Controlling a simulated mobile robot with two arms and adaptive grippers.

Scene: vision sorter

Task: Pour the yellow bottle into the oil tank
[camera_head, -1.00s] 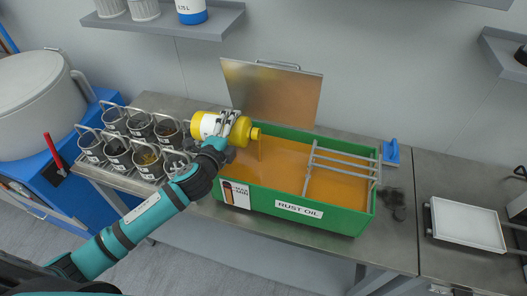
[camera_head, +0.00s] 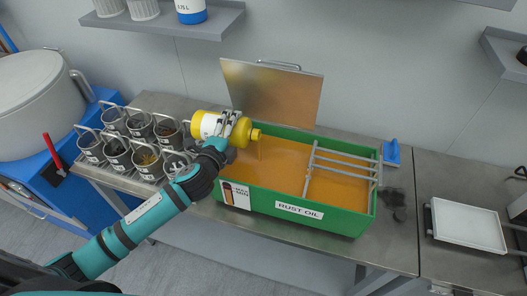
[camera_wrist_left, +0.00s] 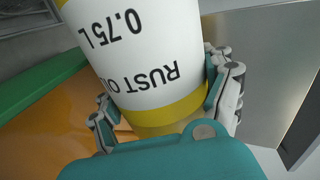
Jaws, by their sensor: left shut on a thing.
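The yellow bottle (camera_head: 208,125) has a white label and lies tipped on its side, its mouth pointing right over the left end of the oil tank (camera_head: 345,222). My left gripper (camera_head: 228,128) is shut around it. A thin stream falls from the mouth towards the orange oil in the tank. The tank is green, marked RUST OIL, and its metal lid (camera_head: 270,92) stands open at the back. In the left wrist view the bottle's label (camera_wrist_left: 140,50) reads RUST OIL 0.75 L between the fingers. My right gripper is not clearly visible.
Several metal cups of small parts stand in a tray (camera_head: 120,182) left of the tank. A metal rack (camera_head: 340,165) sits in the tank's right half. A blue-handled item (camera_head: 391,152), dark clumps and a white tray (camera_head: 467,224) are to the right.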

